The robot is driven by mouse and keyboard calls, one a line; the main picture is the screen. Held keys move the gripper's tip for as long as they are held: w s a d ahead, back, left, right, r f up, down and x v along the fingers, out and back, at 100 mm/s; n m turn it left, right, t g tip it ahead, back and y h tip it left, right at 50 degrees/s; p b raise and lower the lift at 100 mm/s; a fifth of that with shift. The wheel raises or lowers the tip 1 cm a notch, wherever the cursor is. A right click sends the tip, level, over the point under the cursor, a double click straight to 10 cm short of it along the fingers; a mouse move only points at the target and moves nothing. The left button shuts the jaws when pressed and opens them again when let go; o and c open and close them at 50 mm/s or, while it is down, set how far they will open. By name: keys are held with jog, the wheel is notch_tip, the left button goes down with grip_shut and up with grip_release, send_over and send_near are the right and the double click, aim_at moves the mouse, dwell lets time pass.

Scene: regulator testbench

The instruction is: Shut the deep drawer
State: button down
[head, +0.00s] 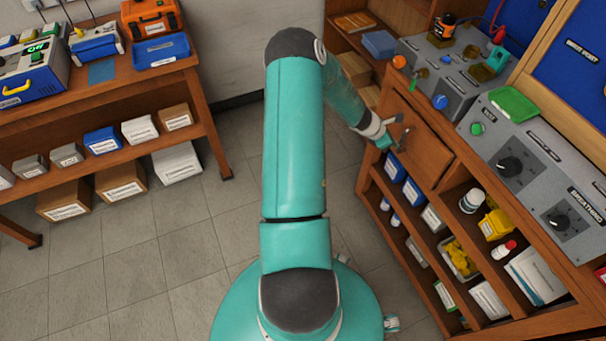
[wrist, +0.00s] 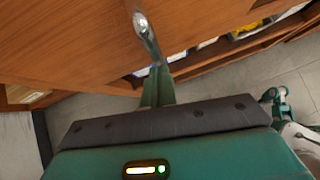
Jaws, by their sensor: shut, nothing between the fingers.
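The deep drawer's wooden front (head: 422,150) is in the upper right of the head view, in the bench under the grey control boxes. How far it stands out cannot be made out. Its wood fills the upper part of the wrist view (wrist: 70,45). A metal handle (head: 404,136) shows on the front, and a shiny metal piece (wrist: 141,24) that looks like it shows in the wrist view. My gripper (head: 386,142) is shut and empty, close to the drawer front beside the handle. Its fingers (wrist: 157,88) point at the wood; whether they touch is unclear.
Open shelves (head: 470,235) with boxes and bottles lie below and right of the drawer. Grey control boxes (head: 530,150) stand on the bench top above it. Another wooden bench (head: 110,75) with instruments stands at the left. The tiled floor (head: 150,250) between is clear.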

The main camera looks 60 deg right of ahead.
jog(key=shift+s+d+r, duration=0.1)
jog(key=shift+s+d, duration=0.8)
jog(key=shift+d, duration=0.05)
jog(key=shift+s, duration=0.2)
jog(key=shift+w, duration=0.1)
jog(key=w+a+r, duration=0.6)
jog(key=w+r, duration=0.1)
jog(key=w, duration=0.2)
jog(key=shift+w+a, duration=0.35)
jog(key=shift+a, duration=0.05)
